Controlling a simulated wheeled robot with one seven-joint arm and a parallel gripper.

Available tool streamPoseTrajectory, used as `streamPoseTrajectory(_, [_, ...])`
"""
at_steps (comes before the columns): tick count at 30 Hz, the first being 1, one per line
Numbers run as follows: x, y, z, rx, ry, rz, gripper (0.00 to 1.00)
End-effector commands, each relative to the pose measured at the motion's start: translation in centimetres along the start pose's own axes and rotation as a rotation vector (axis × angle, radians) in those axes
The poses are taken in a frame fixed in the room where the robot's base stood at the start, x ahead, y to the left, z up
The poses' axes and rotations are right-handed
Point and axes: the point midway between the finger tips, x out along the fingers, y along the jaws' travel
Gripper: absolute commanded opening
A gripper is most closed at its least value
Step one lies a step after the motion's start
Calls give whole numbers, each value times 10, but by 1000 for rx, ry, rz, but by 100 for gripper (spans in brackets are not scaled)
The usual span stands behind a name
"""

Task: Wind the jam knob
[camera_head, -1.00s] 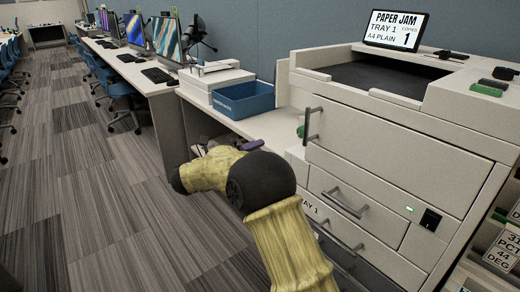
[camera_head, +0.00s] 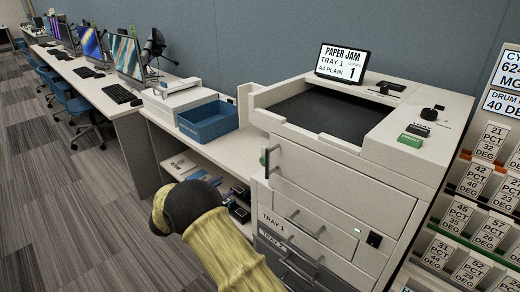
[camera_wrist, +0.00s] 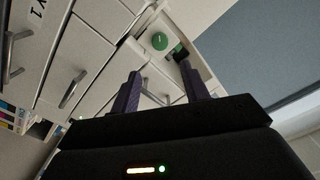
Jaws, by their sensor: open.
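A round green knob (camera_wrist: 159,41) shows in the wrist view on a pale panel of the copier, which I take to be the jam knob. My gripper (camera_wrist: 161,70) is open, with its two dark purple fingers apart and nothing between them. The knob appears beyond the fingertips, between them in the picture and not touching. In the head view the copier (camera_head: 330,185) stands at right of centre, and its screen (camera_head: 341,62) reads PAPER JAM, TRAY 1. My yellow arm reaches up beside the copier's left side.
Drawer handles (camera_head: 305,224) stick out from the copier's front. A blue bin (camera_head: 208,121) sits on the counter to the left, above a shelf with small items. A rack of labelled cards (camera_head: 480,180) stands at right.

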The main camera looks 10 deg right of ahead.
Motion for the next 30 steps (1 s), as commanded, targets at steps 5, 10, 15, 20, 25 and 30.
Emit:
streamPoseTrajectory(5, [-1, -2, -14, -347, 7, -5, 45])
streamPoseTrajectory(10, [0, 3, -12, -542, 12, -6, 45])
streamPoseTrajectory(15, [0, 6, -9, -570, 14, -5, 45])
streamPoseTrajectory(20, [0, 6, -9, -568, 13, -6, 45])
streamPoseTrajectory(25, [7, 6, -10, -566, 15, -5, 45])
streamPoseTrajectory(30, [28, 5, -10, -565, 15, -3, 45])
